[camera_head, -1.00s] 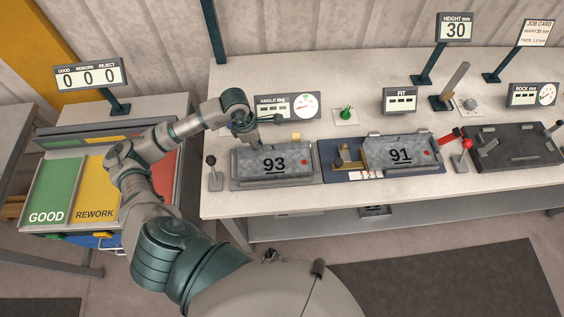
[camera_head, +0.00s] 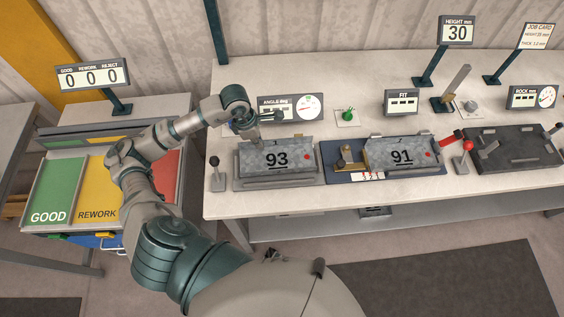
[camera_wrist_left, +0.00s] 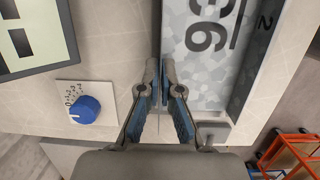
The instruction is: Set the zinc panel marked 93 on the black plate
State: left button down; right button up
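The zinc panel marked 93 (camera_head: 300,155) is a grey, mottled tray-like sheet with raised edges and a red dot. It lies on a grey fixture at the bench's left in the head view. My left gripper (camera_head: 257,143) is at its back left edge. In the left wrist view, the left gripper's fingertips (camera_wrist_left: 161,75) are close together with the panel's upright edge (camera_wrist_left: 161,25) between them. The black plate (camera_head: 515,155) is at the right of the bench, with clamps and blocks on it. My right gripper is not in view.
A second panel marked 91 (camera_head: 380,160) sits on a blue base (camera_head: 340,174) between panel 93 and the black plate. Red-knobbed (camera_head: 467,146) and black-knobbed (camera_head: 214,161) levers stand nearby. An angle display (camera_head: 290,109) stands behind panel 93.

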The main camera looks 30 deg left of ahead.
pick_arm(q)
jog(key=shift+p+v, duration=0.45)
jog(key=shift+v, duration=0.3)
jog(key=shift+d+r+p, duration=0.15)
jog(key=shift+r+p, duration=0.25)
jog(key=shift+r, duration=0.3)
jog(key=shift+d+r+p, duration=0.15)
jog(key=shift+r+p, duration=0.25)
jog(key=shift+r, duration=0.3)
jog(key=shift+r+p, duration=0.45)
jog(key=shift+r, duration=0.3)
jog(key=shift+a, duration=0.1)
